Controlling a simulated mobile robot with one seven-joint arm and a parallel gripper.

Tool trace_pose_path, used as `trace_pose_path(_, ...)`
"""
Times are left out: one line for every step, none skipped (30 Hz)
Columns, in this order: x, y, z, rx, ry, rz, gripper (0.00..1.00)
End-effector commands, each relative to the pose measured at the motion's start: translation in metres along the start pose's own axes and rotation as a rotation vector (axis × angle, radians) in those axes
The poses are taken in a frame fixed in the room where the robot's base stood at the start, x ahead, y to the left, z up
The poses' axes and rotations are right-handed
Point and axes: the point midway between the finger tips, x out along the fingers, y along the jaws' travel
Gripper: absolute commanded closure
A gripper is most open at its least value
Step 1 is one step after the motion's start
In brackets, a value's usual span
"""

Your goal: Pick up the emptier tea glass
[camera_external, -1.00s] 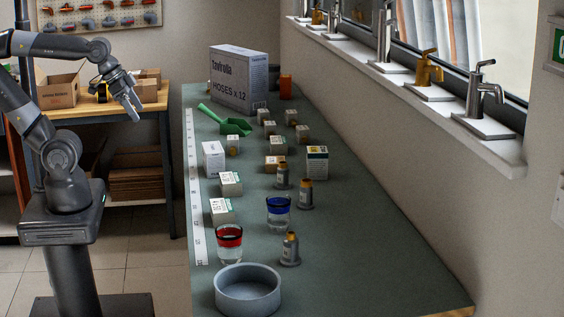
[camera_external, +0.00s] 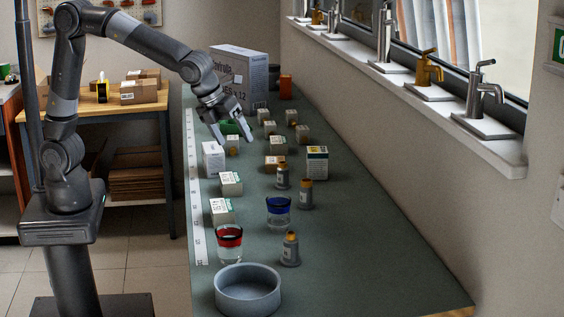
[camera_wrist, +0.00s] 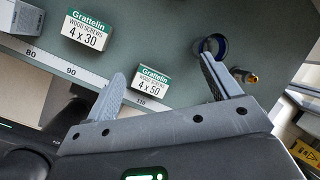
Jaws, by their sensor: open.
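Two clear tea glasses stand upright on the bench: one with a red band at its rim (camera_external: 229,243), one with a blue band (camera_external: 279,211) behind it to the right. I cannot tell how full either is. The red-banded glass does not show there.
A round grey bowl (camera_external: 247,291) sits at the near end. Orange-topped fittings (camera_external: 290,250) stand close to the glasses. Small cartons (camera_external: 221,211), a white box (camera_external: 213,159) and a large hose box (camera_external: 257,75) occupy the bench. A ruler strip (camera_external: 194,190) runs along its left edge.

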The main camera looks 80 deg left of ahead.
Motion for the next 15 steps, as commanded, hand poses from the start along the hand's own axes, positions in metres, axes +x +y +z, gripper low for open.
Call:
trace_pose_path(0.016, -0.017, -0.012, 0.117, 0.009, 0.001, 0.18)
trace_pose_path(0.024, -0.027, -0.017, 0.188, 0.01, 0.0, 0.18)
trace_pose_path(0.034, -0.038, -0.025, 0.28, 0.014, -0.003, 0.18)
trace_pose_path(0.042, -0.046, -0.031, 0.347, 0.016, -0.004, 0.18)
trace_pose_path(0.049, -0.054, -0.037, 0.409, 0.018, -0.007, 0.18)
trace_pose_path(0.058, -0.063, -0.045, 0.487, 0.021, -0.01, 0.18)
trace_pose_path(0.064, -0.069, -0.051, 0.541, 0.022, -0.013, 0.18)
trace_pose_path(0.069, -0.074, -0.055, 0.59, 0.023, -0.015, 0.18)
trace_pose_path(0.076, -0.081, -0.061, 0.646, 0.024, -0.018, 0.18)
trace_pose_path(0.08, -0.085, -0.065, 0.682, 0.025, -0.02, 0.18)
trace_pose_path(0.084, -0.088, -0.069, 0.714, 0.026, -0.022, 0.18)
trace_pose_path(0.087, -0.091, -0.072, 0.747, 0.026, -0.024, 0.18)
trace_pose_path(0.09, -0.093, -0.074, 0.766, 0.026, -0.025, 0.18)
trace_pose_path(0.092, -0.094, -0.076, 0.782, 0.026, -0.025, 0.18)
trace_pose_path(0.094, -0.096, -0.077, 0.795, 0.026, -0.026, 0.18)
